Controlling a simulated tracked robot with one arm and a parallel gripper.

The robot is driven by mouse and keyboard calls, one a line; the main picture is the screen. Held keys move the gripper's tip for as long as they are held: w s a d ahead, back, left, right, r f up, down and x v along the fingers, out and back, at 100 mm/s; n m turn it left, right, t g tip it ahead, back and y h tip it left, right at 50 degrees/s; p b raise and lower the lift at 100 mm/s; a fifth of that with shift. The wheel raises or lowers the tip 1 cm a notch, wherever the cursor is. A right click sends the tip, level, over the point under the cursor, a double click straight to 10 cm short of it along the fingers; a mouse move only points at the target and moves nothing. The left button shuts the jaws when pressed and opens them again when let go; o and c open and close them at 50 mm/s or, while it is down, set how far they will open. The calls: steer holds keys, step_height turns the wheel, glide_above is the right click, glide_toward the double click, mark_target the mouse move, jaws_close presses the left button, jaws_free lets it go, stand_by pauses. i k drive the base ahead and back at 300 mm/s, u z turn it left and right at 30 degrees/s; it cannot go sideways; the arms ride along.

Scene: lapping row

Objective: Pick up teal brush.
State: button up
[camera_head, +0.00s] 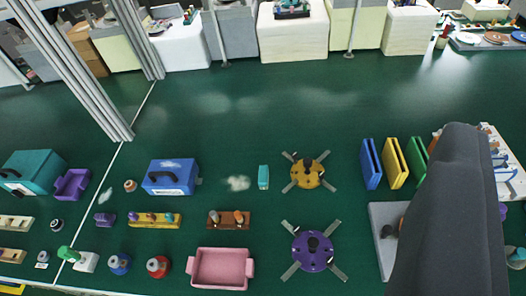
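A small teal block-shaped thing (263,177), which looks like the teal brush, lies on the green surface near the middle of the view. Its long side runs up and down in the picture, and its bristles are too small to make out. A pale smudge (238,183) lies just to its left, apart from it. A large dark grey part of my own body fills the lower right. No gripper fingertips show, and nothing covers the teal thing.
A yellow-orange round plate with arms (306,174) is close on the right, with a purple one (313,251) below it. A blue case (170,177) stands left. A brown rack (229,220) and pink tray (221,268) lie below. The green surface above is clear.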

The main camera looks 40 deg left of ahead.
mark_target(264, 173)
steer(key=u, duration=0.35)
steer(key=i, duration=0.8)
steer(key=u, duration=0.6)
